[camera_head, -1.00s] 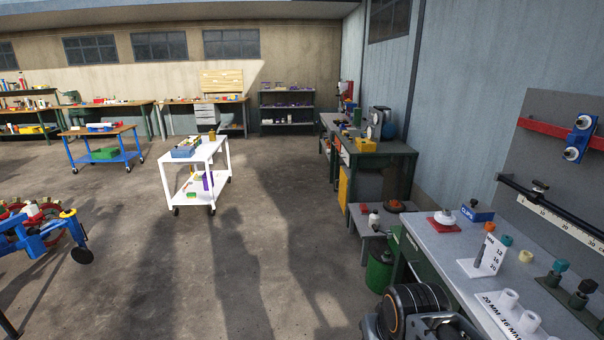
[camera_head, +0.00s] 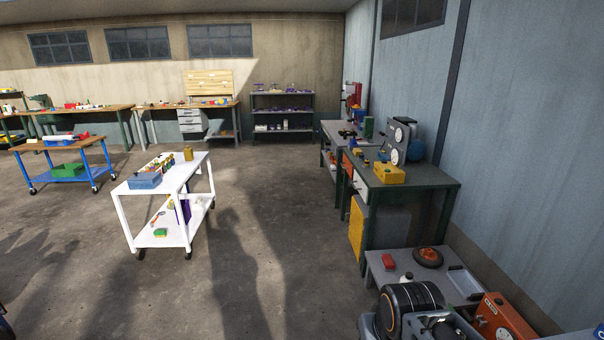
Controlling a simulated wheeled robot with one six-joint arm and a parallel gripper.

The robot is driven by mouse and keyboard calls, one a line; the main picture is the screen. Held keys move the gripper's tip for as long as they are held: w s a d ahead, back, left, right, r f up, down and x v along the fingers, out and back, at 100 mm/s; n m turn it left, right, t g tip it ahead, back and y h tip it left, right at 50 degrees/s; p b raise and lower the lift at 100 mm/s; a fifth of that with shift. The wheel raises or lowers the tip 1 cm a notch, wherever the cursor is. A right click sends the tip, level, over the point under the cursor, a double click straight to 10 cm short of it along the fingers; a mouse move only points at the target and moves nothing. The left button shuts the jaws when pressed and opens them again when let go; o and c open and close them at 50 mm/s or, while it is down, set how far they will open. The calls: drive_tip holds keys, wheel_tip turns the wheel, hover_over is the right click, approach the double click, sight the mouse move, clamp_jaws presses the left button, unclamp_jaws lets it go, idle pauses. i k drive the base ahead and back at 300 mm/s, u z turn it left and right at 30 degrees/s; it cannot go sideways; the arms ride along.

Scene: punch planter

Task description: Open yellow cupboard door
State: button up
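The yellow cupboard door (camera_head: 356,229) is an upright panel under the green workbench (camera_head: 415,178) on the right. It sits below the bench's front edge, facing the open floor, and I cannot tell whether it is fully shut. A grey cupboard side (camera_head: 390,228) shows beside it. Its handle is too small to make out. My gripper's fingers do not show.
A low grey table (camera_head: 378,265) with a red block (camera_head: 388,261) and an orange disc (camera_head: 428,257) stands on the near side of the cupboard. A white trolley (camera_head: 127,197) stands to the left. The floor between trolley and cupboard is clear.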

sight(356, 226)
drive_tip(key=i, duration=4.45)
drive_tip(key=u, duration=0.65)
